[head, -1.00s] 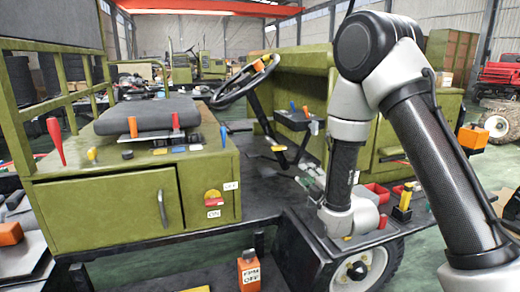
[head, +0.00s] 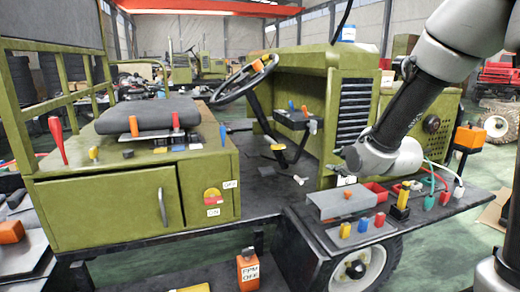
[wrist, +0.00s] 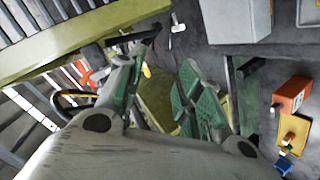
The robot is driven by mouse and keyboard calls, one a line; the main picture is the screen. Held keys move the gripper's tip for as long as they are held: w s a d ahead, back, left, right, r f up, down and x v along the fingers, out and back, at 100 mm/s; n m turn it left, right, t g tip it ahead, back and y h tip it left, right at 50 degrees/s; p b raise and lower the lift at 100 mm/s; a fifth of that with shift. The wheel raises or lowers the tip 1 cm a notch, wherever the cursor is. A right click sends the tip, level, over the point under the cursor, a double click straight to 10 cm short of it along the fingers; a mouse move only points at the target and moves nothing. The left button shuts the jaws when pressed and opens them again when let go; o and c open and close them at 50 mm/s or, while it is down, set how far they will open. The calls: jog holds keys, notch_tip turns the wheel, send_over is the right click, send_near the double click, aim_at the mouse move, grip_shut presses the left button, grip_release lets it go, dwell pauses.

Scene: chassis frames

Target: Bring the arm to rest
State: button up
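My gripper (wrist: 163,80) is open and empty in the wrist view, its two green-padded fingers apart. In the head view my arm (head: 420,95) comes in from the upper right and bends down. Its wrist end hangs over the back of the black side deck (head: 440,212), in front of the green hood (head: 305,95). The gripper fingers cannot be made out in the head view.
A grey box (head: 340,203), coloured knobs (head: 362,225), a yellow-handled lever (head: 402,200) and red trays (head: 376,190) are on the deck near my wrist. The steering wheel (head: 238,80) and seat (head: 148,115) stand to the left. An orange lamp (head: 469,136) stands at right.

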jog(key=s+d+r+m+g+h, duration=0.1)
jog(key=s+d+m, duration=0.3)
jog(key=s, duration=0.6)
jog(key=s+d+r+m+g, duration=0.3)
jog(key=s+d+m+g, duration=0.1)
jog(key=s, duration=0.7)
jog(key=s+d+r+m+g+h, duration=0.1)
jog(key=s+d+r+m+g, duration=0.1)
jog(key=s, duration=0.8)
jog(key=d+m+g, duration=0.1)
jog(key=d+m, duration=0.1)
jog(key=m, duration=0.1)
jog(key=shift+s+h, duration=0.2)
jog(key=shift+h, duration=0.1)
